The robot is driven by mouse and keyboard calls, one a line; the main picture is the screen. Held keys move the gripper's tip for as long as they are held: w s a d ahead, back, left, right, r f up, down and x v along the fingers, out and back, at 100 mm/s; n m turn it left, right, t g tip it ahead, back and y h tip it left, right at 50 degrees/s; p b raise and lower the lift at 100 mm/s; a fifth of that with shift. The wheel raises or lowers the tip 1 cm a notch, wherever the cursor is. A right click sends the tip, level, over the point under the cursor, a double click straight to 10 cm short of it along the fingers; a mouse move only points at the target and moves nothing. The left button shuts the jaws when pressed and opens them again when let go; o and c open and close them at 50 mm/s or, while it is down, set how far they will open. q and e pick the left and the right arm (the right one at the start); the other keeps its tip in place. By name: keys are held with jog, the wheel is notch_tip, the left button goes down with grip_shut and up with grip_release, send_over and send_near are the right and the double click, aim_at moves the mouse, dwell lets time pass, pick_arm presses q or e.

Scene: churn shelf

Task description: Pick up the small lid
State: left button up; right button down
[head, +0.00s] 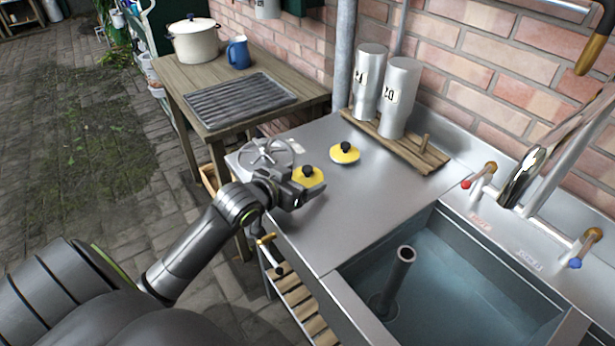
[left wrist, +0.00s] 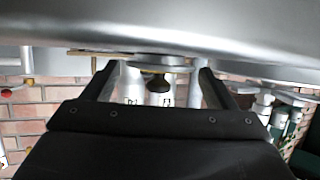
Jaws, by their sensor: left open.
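Two small round yellow lids with black knobs lie on the steel counter (head: 350,215). The nearer lid (head: 311,183) is beside my left gripper (head: 303,190), partly hidden by it; the other lid (head: 345,155) lies a little farther back. A larger grey metal lid with a raised handle (head: 265,155) lies at the counter's left corner. My left gripper is open, low over the counter. In the left wrist view, which is upside down, a dark knob (left wrist: 157,83) shows between the two separated fingers (left wrist: 155,78), and I cannot see contact. My right gripper is not in view.
Two steel canisters (head: 396,98) stand on a wooden board (head: 430,155) by the brick wall. A sink basin (head: 480,270) with an upright pipe (head: 399,275) is at the right. A wooden table (head: 180,78) at the back holds a cream pot (head: 194,45) and blue mug (head: 238,53).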

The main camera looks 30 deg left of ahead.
aim_at(303, 180)
pick_arm(q)
jog(key=shift+w+f, duration=0.3)
jog(key=shift+w, duration=0.35)
jog(key=shift+c, duration=0.3)
jog(key=c, duration=0.7)
notch_tip(303, 180, up, 10)
jog(key=p, duration=0.2)
jog(key=s+d+m+h, duration=0.1)
jog(key=s+d, duration=0.2)
jog(key=d, duration=0.1)
jog(key=s+d+m+g+h+p, duration=0.1)
jog(key=s+d+m+h, duration=0.1)
jog(key=s+d, duration=0.2)
jog(key=s+d+f+m+h, duration=0.1)
jog(key=s+d+h, duration=0.1)
jog(key=s+d, duration=0.2)
jog(key=shift+s+d+f+m+g+p, duration=0.1)
jog(key=shift+s+d+m+g+p, duration=0.1)
jog(key=shift+s+m+g+p, duration=0.15)
